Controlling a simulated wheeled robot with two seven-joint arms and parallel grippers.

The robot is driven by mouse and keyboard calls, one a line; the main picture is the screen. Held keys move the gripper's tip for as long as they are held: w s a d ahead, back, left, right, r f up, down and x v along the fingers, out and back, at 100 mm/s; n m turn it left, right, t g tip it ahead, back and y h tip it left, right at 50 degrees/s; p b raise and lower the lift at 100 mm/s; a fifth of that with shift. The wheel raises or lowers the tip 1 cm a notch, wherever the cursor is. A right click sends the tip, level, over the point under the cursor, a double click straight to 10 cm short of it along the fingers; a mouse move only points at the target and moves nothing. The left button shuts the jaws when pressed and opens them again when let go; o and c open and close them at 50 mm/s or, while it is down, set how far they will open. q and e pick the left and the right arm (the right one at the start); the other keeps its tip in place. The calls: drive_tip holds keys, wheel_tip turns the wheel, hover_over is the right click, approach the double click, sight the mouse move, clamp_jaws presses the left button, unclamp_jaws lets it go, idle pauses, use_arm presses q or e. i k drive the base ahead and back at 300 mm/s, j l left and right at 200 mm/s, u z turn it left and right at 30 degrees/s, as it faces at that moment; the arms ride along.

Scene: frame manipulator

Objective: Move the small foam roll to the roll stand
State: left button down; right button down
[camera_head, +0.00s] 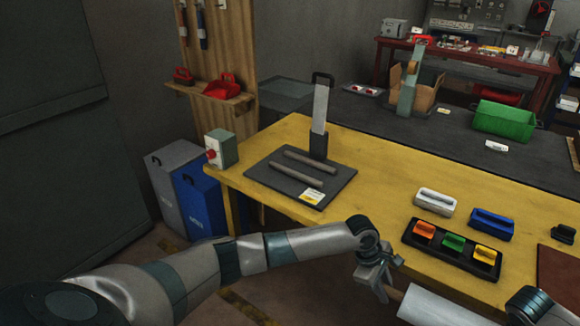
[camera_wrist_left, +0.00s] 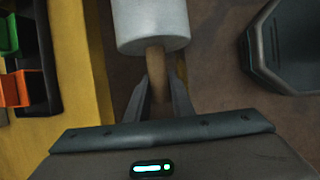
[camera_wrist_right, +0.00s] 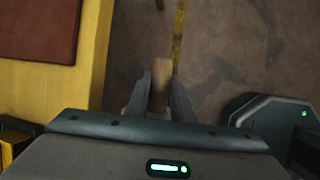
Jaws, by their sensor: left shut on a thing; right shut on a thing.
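A white foam roll (camera_head: 430,309) lies partly in the head view at the bottom edge, out in front of the yellow table. My left gripper (camera_head: 382,280) is shut on the end of its brown core. In the left wrist view the roll (camera_wrist_left: 150,22) sits just beyond the fingers, with the core (camera_wrist_left: 155,65) between them. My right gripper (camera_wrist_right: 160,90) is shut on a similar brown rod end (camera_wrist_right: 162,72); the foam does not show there. A dark plate (camera_head: 335,172) with two parallel bars lies on the table; I cannot tell whether it is the roll stand.
The yellow table (camera_head: 375,170) holds a black tray (camera_head: 408,238) with orange, green and yellow items, a white block (camera_head: 435,201) and a blue block (camera_head: 492,224). A blue bin (camera_head: 198,203) stands left of the table. The tabletop between plate and tray is clear.

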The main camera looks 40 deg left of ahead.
sight(302, 170)
drive_tip(key=j, duration=3.45)
drive_tip(key=i, duration=0.05)
